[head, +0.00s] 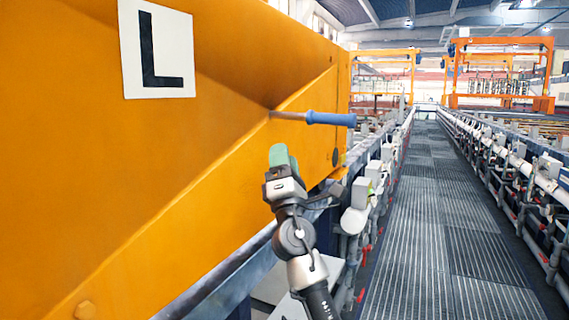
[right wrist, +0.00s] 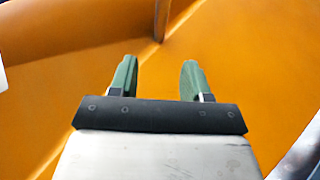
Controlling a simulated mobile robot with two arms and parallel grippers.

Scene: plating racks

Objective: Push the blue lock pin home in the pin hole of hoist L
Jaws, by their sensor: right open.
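Hoist L (head: 235,70) is the large orange steel body filling the left of the head view, with an "L" plate (head: 158,50). The lock pin (head: 330,119) has a blue handle and a bare metal shaft (head: 290,115). It sticks out sideways from the orange face, with a length of shaft showing. The pin hole itself is hidden at the shaft's inner end. My right gripper (head: 280,157) is below the pin, apart from it. In the right wrist view its green fingers (right wrist: 158,80) are open, with only orange surface between them. My left gripper is not in view.
A narrow brownish strip (right wrist: 161,18) shows at the top of the right wrist view; I cannot tell what it is. A grated walkway (head: 425,220) runs away on the right, clear. Pipes and valves (head: 362,195) line its left edge. Orange gantries (head: 500,75) stand far back.

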